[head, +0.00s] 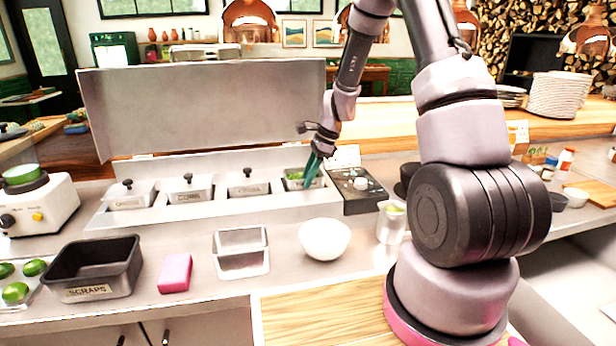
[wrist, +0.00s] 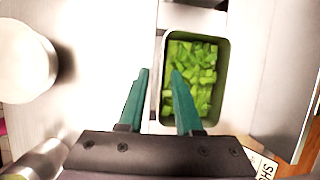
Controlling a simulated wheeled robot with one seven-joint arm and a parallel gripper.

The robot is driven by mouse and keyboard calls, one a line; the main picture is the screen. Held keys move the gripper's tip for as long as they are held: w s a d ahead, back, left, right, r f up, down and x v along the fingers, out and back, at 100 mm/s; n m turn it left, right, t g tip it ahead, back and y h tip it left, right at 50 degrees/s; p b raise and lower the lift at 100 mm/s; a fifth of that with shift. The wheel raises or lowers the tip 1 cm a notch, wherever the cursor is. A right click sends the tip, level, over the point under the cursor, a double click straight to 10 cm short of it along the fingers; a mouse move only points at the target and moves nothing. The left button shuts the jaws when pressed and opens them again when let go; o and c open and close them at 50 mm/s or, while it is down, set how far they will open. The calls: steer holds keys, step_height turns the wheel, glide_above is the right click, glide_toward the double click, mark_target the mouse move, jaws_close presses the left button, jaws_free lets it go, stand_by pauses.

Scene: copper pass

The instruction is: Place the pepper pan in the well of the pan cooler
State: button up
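The pepper pan (head: 291,186), a steel pan of diced green pepper, is at the right end of the pan cooler (head: 225,212), in line with the lidded pans. It looks to be within the rightmost opening; I cannot tell whether it is fully seated. In the wrist view the pan (wrist: 223,62) looks upright, with pale steel on both sides. My gripper (head: 311,168) is over the pan. Its teal fingers (wrist: 160,74) are apart, one on each side of the pan's left rim, with a visible gap. The well's floor is hidden.
The cooler's raised lid (head: 200,108) stands behind the pans. A dark control box (head: 358,190) adjoins on the right. A white bowl (head: 324,239), empty steel pan (head: 241,262), pink sponge (head: 175,272) and scraps bin (head: 92,270) stand in front.

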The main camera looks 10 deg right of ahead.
steer(key=shift+r, duration=0.1)
steer(key=w+v, duration=0.1)
steer(key=v, duration=1.1)
steer(key=s+r+n+t+h, duration=0.1)
steer(key=s+r+n+t, duration=0.35)
steer(key=s+r, duration=0.8)
steer(key=s+r+n+t, duration=0.1)
steer(key=s+r+n, duration=0.3)
steer(key=s, duration=0.2)
steer(key=s+d+r+n+t+h, duration=0.1)
steer(key=s+r+n, duration=0.3)
steer(key=s, duration=0.3)
steer(key=shift+r+n+h, duration=0.3)
steer(key=shift+r+n, duration=0.05)
steer(key=shift+n, duration=0.3)
